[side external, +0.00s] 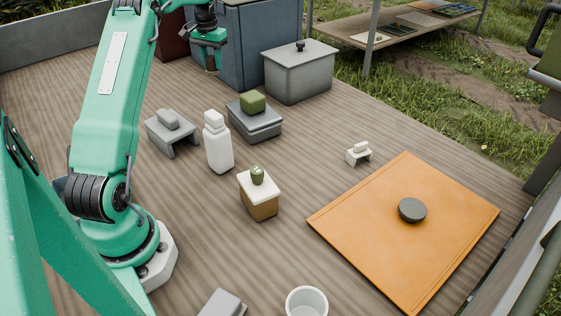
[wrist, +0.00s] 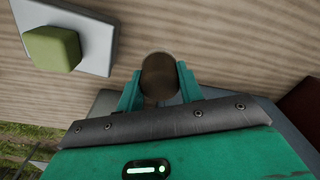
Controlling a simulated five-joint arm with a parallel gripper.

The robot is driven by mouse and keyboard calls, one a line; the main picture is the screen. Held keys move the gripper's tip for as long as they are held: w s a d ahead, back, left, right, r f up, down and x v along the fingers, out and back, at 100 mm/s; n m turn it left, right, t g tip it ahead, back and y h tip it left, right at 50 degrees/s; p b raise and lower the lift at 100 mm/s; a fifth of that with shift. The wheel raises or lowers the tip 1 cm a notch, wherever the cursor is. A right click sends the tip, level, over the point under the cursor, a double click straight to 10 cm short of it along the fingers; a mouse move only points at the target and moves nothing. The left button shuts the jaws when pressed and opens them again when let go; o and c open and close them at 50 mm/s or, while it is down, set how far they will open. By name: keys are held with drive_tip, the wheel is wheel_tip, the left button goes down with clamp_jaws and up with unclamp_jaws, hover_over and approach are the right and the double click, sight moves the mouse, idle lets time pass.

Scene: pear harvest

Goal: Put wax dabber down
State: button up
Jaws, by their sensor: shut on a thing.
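My gripper (wrist: 159,70) is shut on a brown, round-ended thing, the likely wax dabber (wrist: 160,86), held between its two green fingers in the wrist view. Its full shape is hidden there, seen end-on. In the side external view my gripper (side external: 212,62) is at the top, in front of the blue-grey cabinet and left of the grey lidded bin. It is behind the grey block with the green cube. The held thing is too small and shaded to make out there.
A grey block (side external: 261,133) bears a green cube (side external: 252,102); a white bottle (side external: 218,150) and grey stand (side external: 186,145) are nearby. The grey bin (side external: 298,82) stands behind. An orange mat (side external: 362,230) bears a dark disc (side external: 412,210). A white cup (side external: 291,302) is in front.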

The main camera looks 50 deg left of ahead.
wheel_tip(320, 180, up, 2)
drive_tip(key=shift+r, duration=0.2)
drive_tip(key=w+d+m, duration=0.2)
drive_tip(key=w+d, duration=0.1)
drive_tip(key=d, duration=1.2)
drive_tip(key=w+d+m, duration=0.3)
drive_tip(key=w+d, duration=0.1)
drive_tip(key=d, duration=1)
drive_tip(key=s+d+m, duration=0.2)
drive_tip(key=s+d, duration=0.3)
drive_tip(key=d, duration=0.6)
drive_tip(key=s+d+m, duration=0.2)
drive_tip(key=s+d, duration=0.2)
drive_tip(key=d, duration=0.7)
drive_tip(key=w+a+f, duration=0.2)
drive_tip(key=a+f, duration=0.1)
drive_tip(key=f, duration=0.1)
drive_tip(key=w+a+f, duration=0.1)
drive_tip(key=a+f, duration=0.2)
drive_tip(key=f, duration=0.1)
drive_tip(key=w+a+f, duration=0.2)
drive_tip(key=a+f, duration=0.1)
drive_tip(key=f, duration=0.1)
drive_tip(key=shift+w+a+f, duration=0.15)
drive_tip(key=shift+w+a, duration=0.15)
drive_tip(key=shift+a, duration=0.1)
drive_tip(key=shift+f, duration=2)
